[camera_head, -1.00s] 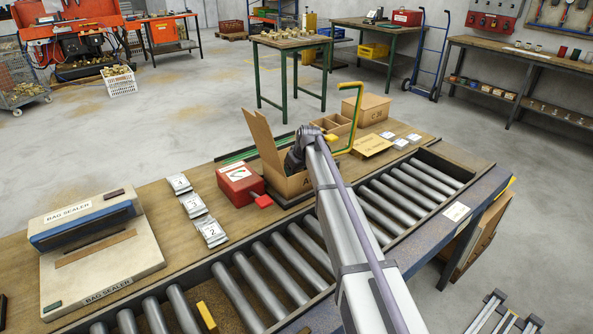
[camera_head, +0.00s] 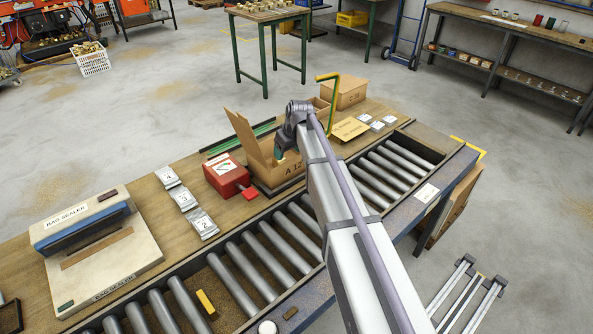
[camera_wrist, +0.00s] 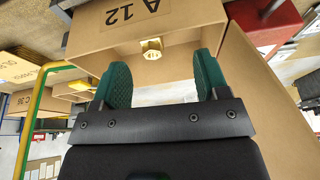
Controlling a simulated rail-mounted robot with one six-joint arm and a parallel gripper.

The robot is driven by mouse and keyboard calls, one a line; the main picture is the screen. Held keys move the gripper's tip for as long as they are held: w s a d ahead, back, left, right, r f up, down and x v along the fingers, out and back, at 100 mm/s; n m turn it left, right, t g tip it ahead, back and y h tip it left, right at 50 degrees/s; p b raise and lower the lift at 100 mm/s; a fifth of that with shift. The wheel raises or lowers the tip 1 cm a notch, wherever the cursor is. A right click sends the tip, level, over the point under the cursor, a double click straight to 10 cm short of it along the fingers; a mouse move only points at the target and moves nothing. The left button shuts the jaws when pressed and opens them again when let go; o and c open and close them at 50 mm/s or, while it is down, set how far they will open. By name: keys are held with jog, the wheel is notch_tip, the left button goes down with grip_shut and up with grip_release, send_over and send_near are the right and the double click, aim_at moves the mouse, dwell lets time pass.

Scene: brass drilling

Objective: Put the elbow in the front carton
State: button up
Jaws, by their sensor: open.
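The front carton, marked A 12 (camera_head: 290,171), stands on the bench behind the rollers, one flap raised. It also fills much of the wrist view (camera_wrist: 95,38). A brass fitting with a hexagonal end, which looks like the elbow (camera_wrist: 152,48), shows inside this carton; most of its shape is hidden. My gripper (camera_wrist: 160,64) is open, its two green fingers apart on either side of the elbow in the picture, with no visible contact. In the head view my gripper (camera_head: 278,153) is at the carton's opening, partly hidden by my wrist.
A red box (camera_head: 225,176) stands close left of the carton. A bag sealer (camera_head: 90,240) is at left. The roller conveyor (camera_head: 245,268) runs along the front.

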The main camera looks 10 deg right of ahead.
jog(key=s+m+g+h, duration=0.1)
jog(key=s+m+g, duration=0.2)
jog(key=s, duration=2.9)
jog(key=shift+s+a+f+m+h, duration=0.4)
jog(key=shift+m, duration=0.4)
jog(key=shift+c, duration=0.3)
